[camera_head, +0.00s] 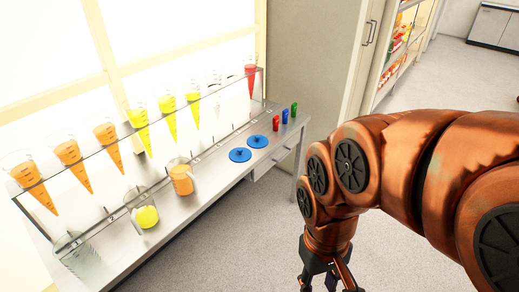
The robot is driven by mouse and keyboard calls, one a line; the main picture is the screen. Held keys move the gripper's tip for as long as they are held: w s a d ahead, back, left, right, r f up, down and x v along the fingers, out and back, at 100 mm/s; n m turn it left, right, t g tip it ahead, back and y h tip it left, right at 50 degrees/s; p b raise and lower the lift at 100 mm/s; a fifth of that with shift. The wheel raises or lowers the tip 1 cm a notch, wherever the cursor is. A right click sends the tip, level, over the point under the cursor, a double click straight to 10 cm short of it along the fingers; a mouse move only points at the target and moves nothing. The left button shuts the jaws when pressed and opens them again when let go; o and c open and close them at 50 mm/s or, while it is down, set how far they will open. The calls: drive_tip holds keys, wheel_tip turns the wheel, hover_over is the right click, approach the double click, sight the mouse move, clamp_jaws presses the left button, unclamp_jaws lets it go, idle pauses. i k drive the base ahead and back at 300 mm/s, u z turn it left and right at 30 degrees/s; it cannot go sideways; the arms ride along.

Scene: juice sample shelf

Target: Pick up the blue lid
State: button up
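Two flat round blue lids lie on the metal bench. The nearer blue lid (240,155) is lower left of the farther blue lid (257,141), and a small knob seems to stand on each. My gripper (328,283) hangs at the bottom edge of the picture, off the bench and over the floor, well to the lower right of both lids. Its dark fingers are cut off by the picture edge, so their tips are hidden. It touches neither lid.
The metal bench (205,183) carries a rack of cones with orange, yellow and red juice. A jug of orange juice (181,179) and a container with yellow juice (147,216) stand left of the lids. Small red, green and blue items (285,116) stand at the right end.

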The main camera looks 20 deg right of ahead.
sight(238, 155)
drive_tip(key=k, duration=0.4)
drive_tip(key=z, duration=0.05)
drive_tip(key=i, duration=1)
drive_tip(key=u, duration=0.8)
